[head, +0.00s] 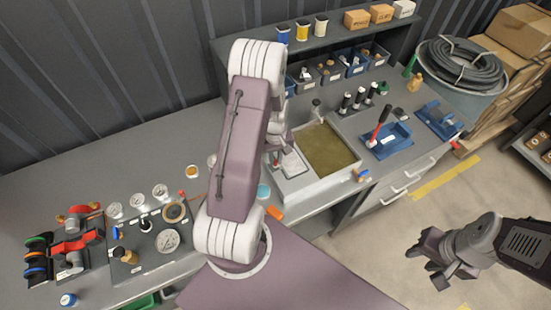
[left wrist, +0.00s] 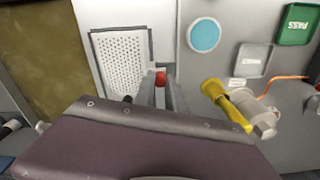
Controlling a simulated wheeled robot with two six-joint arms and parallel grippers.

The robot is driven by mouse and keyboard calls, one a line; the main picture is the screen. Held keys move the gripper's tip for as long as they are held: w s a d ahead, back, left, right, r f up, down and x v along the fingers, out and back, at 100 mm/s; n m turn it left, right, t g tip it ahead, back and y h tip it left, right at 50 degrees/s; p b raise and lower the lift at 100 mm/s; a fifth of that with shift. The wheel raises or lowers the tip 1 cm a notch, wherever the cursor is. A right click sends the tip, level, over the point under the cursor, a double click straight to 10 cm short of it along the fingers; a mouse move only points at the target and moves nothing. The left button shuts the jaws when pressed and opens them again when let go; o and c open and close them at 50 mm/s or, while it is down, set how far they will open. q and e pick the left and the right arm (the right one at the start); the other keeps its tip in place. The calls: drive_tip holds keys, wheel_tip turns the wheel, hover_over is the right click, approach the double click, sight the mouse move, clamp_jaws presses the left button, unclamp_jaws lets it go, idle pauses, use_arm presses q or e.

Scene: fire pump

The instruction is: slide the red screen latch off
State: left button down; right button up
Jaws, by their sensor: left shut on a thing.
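The red screen latch (left wrist: 160,78) is a small red knob at the lower right corner of a pale perforated screen (left wrist: 118,62) in the left wrist view. My left gripper (left wrist: 160,86) has its two fingers on either side of the red latch and is shut on it. In the head view my left arm covers most of this gripper, and the latch is not clear there. The screen area (head: 290,165) shows beside a basin of murky olive liquid (head: 325,150). My right gripper (head: 432,262) hangs over the floor at the right, empty, with its fingers apart.
A yellow-handled valve (left wrist: 228,105) is close to the right of my left gripper. A teal disc (left wrist: 203,35) and a green PASS tray (left wrist: 298,25) lie beyond. A blue tray (head: 387,140) holds a red-handled tool (head: 380,122). Gauges (head: 168,240) stand at the left.

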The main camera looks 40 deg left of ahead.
use_arm(q)
drive_tip(key=shift+s+a, duration=0.35)
drive_tip(key=shift+s, duration=0.2)
drive_tip(key=shift+w+d, duration=0.1)
drive_tip(key=c, duration=1.7)
unclamp_jaws()
drive_tip(key=shift+c, duration=0.2)
drive_tip(key=o, duration=0.4)
drive_tip(key=shift+s, duration=0.25)
drive_tip(key=shift+w+r, duration=0.1)
drive_tip(key=shift+r, duration=0.15)
wheel_tip(320, 180, up, 9)
drive_tip(key=shift+f+b, duration=0.15)
drive_tip(key=shift+b, duration=0.6)
